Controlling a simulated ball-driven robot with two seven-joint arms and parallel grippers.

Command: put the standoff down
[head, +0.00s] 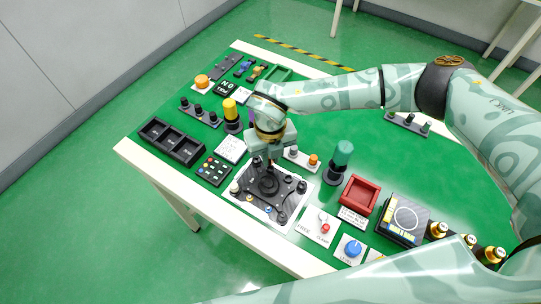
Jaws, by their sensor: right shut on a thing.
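My right gripper (268,163) reaches down from the right over the black plate fixture (264,207) on the green-topped table. Its dark fingers are closed just above the round black hub in the middle of the fixture. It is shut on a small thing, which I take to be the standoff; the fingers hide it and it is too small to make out. I cannot tell whether it touches the fixture. Several small knobs or posts stand around the fixture's edge. My left gripper is not in view.
A dark green-capped post (341,157) and a red tray (360,194) stand right of the fixture. A black compartment tray (172,142), a button panel (214,170) and a yellow-topped post (231,112) lie left. A blue knob (352,248) sits near the front edge.

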